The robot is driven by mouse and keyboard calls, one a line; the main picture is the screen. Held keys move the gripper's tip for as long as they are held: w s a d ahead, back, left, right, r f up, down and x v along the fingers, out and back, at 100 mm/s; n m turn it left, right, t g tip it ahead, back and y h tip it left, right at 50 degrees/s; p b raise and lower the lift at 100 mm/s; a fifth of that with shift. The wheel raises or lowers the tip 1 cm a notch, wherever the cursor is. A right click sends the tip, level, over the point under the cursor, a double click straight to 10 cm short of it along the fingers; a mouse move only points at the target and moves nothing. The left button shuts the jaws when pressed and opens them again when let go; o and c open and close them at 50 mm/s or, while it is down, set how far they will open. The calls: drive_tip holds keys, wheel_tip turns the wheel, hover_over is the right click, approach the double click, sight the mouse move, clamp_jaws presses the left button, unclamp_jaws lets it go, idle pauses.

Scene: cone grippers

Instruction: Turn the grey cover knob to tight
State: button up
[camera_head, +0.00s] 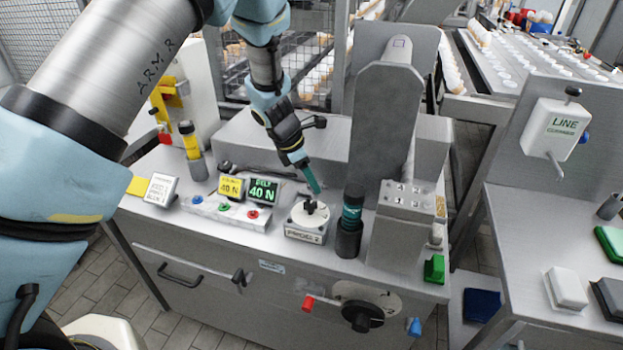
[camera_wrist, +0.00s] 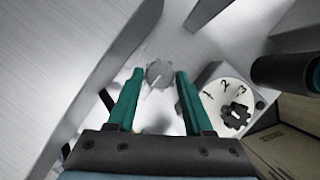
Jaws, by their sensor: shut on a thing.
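The grey cover knob (camera_wrist: 159,73) shows in the wrist view, round and grey, between the tips of my two teal fingers. A pale pointer line runs from it down and to the left. My gripper (camera_wrist: 160,76) is shut on this knob, with one finger on each side. In the head view my gripper (camera_head: 316,189) points down just above and behind the dial block. The knob cannot be made out there, and I cannot read any tight mark.
A white dial block (camera_head: 305,233) with a black knob stands close by; its dial (camera_wrist: 226,98) reads 1, 2, 3. A dark and teal cylinder (camera_head: 349,222) stands to the right. A button box (camera_head: 225,212) and a green display (camera_head: 263,191) reading 40 N are left.

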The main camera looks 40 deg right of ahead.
clamp_jaws()
drive_tip(key=m, duration=0.1)
drive_tip(key=m+g, duration=0.1)
drive_tip(key=m, duration=0.1)
drive_tip(key=shift+w+d+y, duration=0.1)
drive_tip(key=shift+w+y, duration=0.1)
drive_tip(key=shift+y, duration=0.1)
drive_tip(key=m+g+y, duration=0.1)
drive_tip(key=m, duration=0.2)
drive_tip(key=shift+w+d+m, duration=0.1)
drive_tip(key=shift+m, duration=0.3)
drive_tip(key=m, duration=0.1)
drive_tip(key=m+y, duration=0.1)
drive_tip(key=m, duration=0.1)
drive_tip(key=m+y+b, duration=0.1)
drive_tip(key=m, duration=0.1)
drive_tip(key=shift+d+f+g, duration=0.1)
drive_tip(key=shift+d+g, duration=0.15)
drive_tip(key=shift+g, duration=0.05)
drive_tip(key=m+y+b, duration=0.1)
drive_tip(key=m+y, duration=0.1)
drive_tip(key=m, duration=0.4)
drive_tip(key=shift+d, duration=0.15)
